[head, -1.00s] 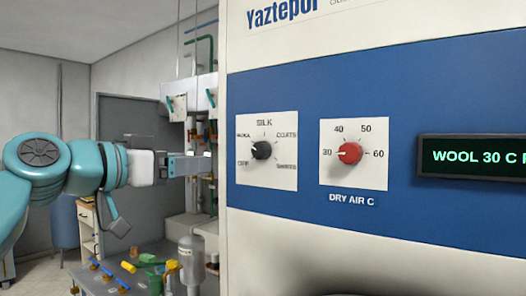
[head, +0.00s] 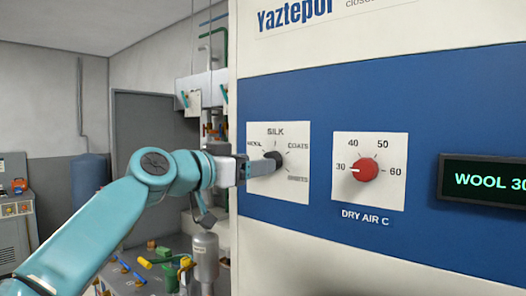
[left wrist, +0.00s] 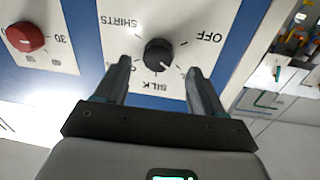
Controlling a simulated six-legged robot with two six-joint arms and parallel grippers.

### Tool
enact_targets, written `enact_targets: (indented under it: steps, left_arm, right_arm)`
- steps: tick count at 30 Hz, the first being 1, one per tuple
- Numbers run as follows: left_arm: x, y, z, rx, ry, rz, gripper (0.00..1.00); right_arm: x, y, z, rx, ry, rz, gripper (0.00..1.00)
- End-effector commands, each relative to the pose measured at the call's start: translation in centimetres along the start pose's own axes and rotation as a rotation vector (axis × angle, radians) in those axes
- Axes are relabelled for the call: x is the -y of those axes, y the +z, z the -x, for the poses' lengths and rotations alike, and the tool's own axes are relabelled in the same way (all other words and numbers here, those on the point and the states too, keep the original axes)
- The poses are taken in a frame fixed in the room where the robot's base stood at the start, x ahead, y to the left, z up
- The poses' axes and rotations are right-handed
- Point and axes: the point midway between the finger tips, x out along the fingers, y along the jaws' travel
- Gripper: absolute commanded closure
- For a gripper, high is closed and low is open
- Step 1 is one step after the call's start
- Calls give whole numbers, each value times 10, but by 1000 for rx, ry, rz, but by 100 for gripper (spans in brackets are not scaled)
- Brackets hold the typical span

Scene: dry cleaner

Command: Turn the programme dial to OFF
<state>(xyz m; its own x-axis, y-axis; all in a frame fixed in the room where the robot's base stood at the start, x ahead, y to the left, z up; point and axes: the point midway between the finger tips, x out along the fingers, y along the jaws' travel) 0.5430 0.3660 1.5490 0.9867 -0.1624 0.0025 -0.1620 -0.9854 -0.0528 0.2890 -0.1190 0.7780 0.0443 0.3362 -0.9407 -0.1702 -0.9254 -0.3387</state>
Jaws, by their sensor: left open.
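The programme dial (head: 273,160) is a black knob on a white plate (head: 295,135) marked SILK, COATS and SHIRTS. A pale pointer mark on the knob seems to face the lower right, between SILK and OFF. My left gripper (head: 255,168) is at the dial in the head view. In the left wrist view its open fingers (left wrist: 159,66) lie on either side of the knob, with gaps showing. My right gripper is out of view.
A red DRY AIR dial (head: 365,170) sits right of the programme dial, pointing near 30. A dark display (head: 485,183) reads WOOL 30 in green.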

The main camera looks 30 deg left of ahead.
Motion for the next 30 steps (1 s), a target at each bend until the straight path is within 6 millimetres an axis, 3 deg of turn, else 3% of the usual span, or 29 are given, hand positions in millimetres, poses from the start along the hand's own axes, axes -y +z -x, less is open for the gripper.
enact_targets:
  steps: [6, 17, 22, 30]
  left_arm:
    - [-1, -1, -31, 1, 2, 1, 31]
    - [-1, 1, -37, 0, 0, 1, 31]
    - [-1, 1, -37, 1, 1, 1, 87]
    - [-1, 1, -37, 1, 2, 11, 87]
  right_arm:
    - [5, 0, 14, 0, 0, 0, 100]
    - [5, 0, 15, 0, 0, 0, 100]
    - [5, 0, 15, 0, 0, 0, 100]
    - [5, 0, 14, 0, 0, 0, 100]
